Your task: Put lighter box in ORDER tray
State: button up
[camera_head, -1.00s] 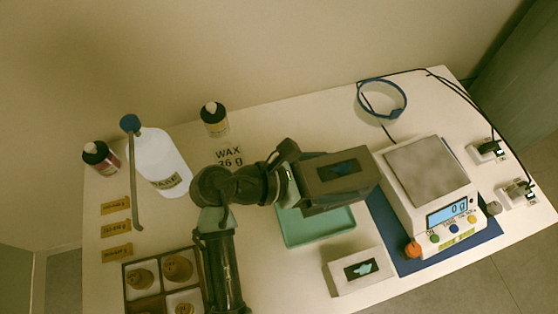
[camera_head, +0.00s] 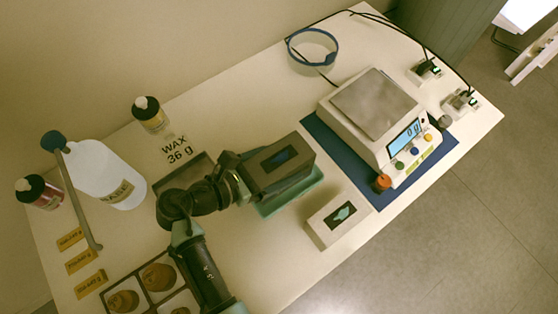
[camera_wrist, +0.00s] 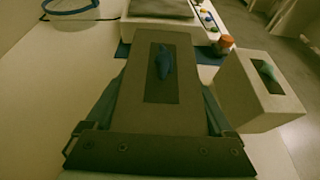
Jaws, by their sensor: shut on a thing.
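My gripper (camera_head: 243,172) is shut on a grey-brown box (camera_wrist: 185,115) with a dark window and a blue shape in it. The held box also shows in the head view (camera_head: 290,148), above the green tray (camera_head: 292,203), covering most of it. Whether it touches the tray cannot be told. A pale box (camera_head: 320,228) with a similar dark window stands on the table in front of the tray, and to the right in the wrist view (camera_wrist: 238,95). No ORDER label is readable. Which box is lighter cannot be seen.
A scale (camera_head: 375,105) reading 0 g stands on a blue mat (camera_head: 350,170) right of the tray. A dark tray (camera_head: 198,163) lies behind my arm. Bottles (camera_head: 105,170), tan labels (camera_head: 78,262) and a compartment box (camera_head: 140,285) are left.

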aim_at(253, 175)
jog(key=o, duration=1.4)
jog(key=shift+o, duration=0.2)
jog(key=shift+s+a+r, duration=0.1)
jog(key=shift+a+r, duration=0.1)
jog(key=v, duration=0.7)
jog(key=shift+p, duration=0.35)
